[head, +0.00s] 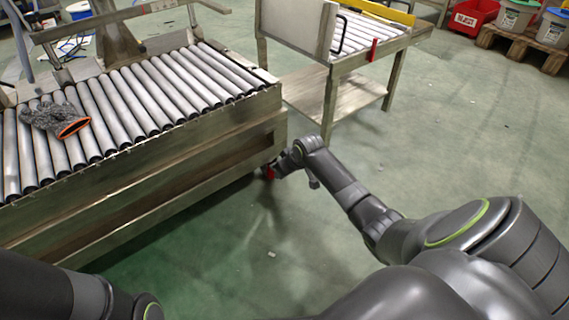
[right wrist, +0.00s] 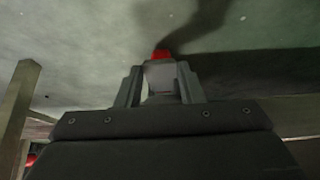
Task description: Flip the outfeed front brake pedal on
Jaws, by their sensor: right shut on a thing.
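The pedal's exact tilt cannot be told. My left gripper is out of view; only part of my left arm shows at the bottom left.
The roller conveyor (head: 150,190) fills the left, with a grey glove (head: 55,118) on its rollers. A second roller table (head: 385,42) with a red part (head: 374,50) stands behind. A red crate (head: 473,15) and buckets are at the back right.

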